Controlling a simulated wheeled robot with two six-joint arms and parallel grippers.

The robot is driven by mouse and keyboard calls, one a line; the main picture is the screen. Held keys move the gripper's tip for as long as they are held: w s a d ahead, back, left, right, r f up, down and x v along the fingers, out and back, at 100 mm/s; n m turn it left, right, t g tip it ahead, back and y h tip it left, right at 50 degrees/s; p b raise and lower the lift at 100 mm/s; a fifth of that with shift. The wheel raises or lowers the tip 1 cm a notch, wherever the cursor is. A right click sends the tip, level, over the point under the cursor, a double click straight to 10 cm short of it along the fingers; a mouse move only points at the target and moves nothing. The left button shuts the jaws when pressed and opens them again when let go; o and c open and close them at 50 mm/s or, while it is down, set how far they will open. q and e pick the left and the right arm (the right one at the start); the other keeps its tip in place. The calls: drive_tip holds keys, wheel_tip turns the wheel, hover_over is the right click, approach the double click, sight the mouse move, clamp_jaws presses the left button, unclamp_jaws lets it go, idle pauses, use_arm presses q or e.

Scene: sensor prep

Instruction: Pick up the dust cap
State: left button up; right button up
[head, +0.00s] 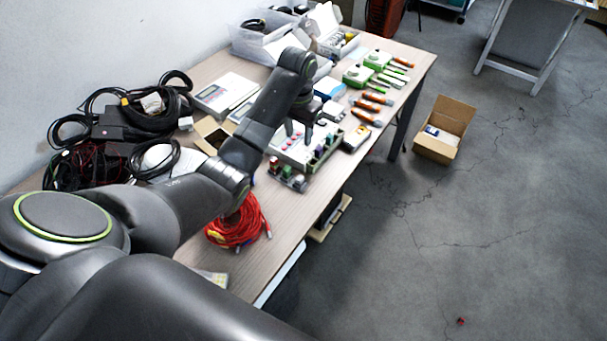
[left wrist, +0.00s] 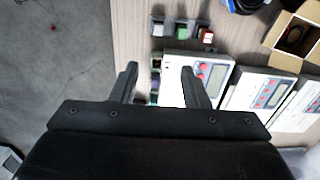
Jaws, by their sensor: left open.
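A small red piece (head: 460,321) lies on the grey floor at the lower right of the head view, well away from the table; it may be the dust cap, but it is too small to be sure. A red speck (left wrist: 53,27) also shows on the floor in the left wrist view. My left gripper (head: 300,132) is over the table, above a light device with red buttons (head: 291,148). In the left wrist view its two fingers (left wrist: 159,72) are apart, with nothing held between them. My right gripper is not in view.
The table (head: 290,212) is crowded with black cables (head: 150,110), a red cable coil (head: 236,224), meters (head: 222,95) and orange-handled tools (head: 372,104). An open cardboard box (head: 459,113) stands on the floor to the right. The floor around the red piece is clear.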

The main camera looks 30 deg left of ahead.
use_arm(q)
drive_tip(key=b, duration=0.5)
approach(300, 178)
wheel_tip(300, 178, down, 3)
drive_tip(key=shift+a+f, duration=0.1)
drive_tip(key=shift+a, duration=0.05)
wheel_tip(300, 178, down, 5)
drive_tip(key=shift+r+p, duration=0.2)
drive_tip(key=shift+p, duration=0.1)
drive_tip(key=shift+f, duration=0.55)
clamp_jaws()
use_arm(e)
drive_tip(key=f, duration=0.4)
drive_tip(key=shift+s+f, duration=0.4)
